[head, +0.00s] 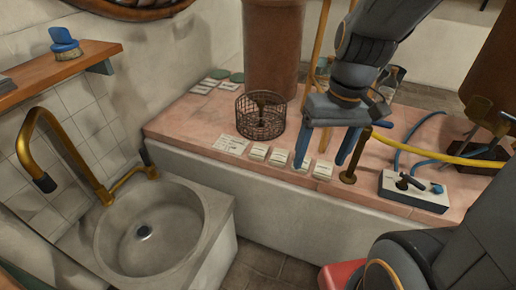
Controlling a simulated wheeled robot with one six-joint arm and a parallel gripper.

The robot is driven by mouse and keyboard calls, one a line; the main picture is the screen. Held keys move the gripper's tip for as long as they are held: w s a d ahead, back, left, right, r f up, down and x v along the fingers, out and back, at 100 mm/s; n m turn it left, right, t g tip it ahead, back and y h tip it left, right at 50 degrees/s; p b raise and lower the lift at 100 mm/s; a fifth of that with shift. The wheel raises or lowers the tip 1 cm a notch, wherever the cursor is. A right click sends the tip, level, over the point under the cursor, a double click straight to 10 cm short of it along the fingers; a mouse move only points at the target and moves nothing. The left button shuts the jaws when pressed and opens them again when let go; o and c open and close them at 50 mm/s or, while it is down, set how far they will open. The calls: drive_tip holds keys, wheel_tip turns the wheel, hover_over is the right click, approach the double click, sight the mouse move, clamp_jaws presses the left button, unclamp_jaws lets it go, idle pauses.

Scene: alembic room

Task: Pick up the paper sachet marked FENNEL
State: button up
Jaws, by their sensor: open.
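Several small pale sachets lie in a row along the front edge of the pink tiled counter (195,125). They include one left of the middle (257,152), one beside it (279,157), one near my gripper's left finger (303,164) and one at the right end (322,171). Their markings are too small to read, so I cannot tell which is FENNEL. My gripper (322,161) points down over the right part of the row, its blue fingers apart and nothing seen between them. I cannot tell whether the fingertips touch the counter.
A wire basket (260,122) stands behind the row, with a flat pale card (231,145) at its left. A brass post (349,165) and a white valve box (414,190) stand right of my gripper. A stone sink (150,240) is front left.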

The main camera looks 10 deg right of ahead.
drive_tip(key=w+a+f+n+y+p, duration=0.1)
drive_tip(key=w+a+f+n+y, duration=0.15)
drive_tip(key=w, duration=0.35)
drive_tip(key=w+a+f+n+y+p, duration=0.1)
drive_tip(key=w+a+n+p, duration=0.15)
drive_tip(key=w, duration=0.35)
drive_tip(key=n+t+p, duration=0.2)
drive_tip(key=n+t, duration=0.1)
drive_tip(key=n, duration=0.3)
approach(259, 149)
drive_tip(key=shift+s+d+r+y, duration=0.1)
drive_tip(key=shift+s+d+y, duration=0.05)
drive_tip(key=shift+y, duration=0.3)
drive_tip(key=shift+w+d+p+x, duration=0.15)
drive_tip(key=shift+p+x, duration=0.1)
drive_tip(key=shift+x, duration=1.15)
drive_tip(key=shift+d+p+x, duration=0.1)
drive_tip(key=shift+p+x, duration=0.15)
drive_tip(key=shift+x, duration=1.2)
drive_tip(key=shift+w+d+p+x, duration=0.15)
drive_tip(key=shift+p+x, duration=0.1)
drive_tip(key=shift+x, duration=1.15)
drive_tip(key=shift+s, duration=0.1)
drive_tip(key=c, duration=0.8)
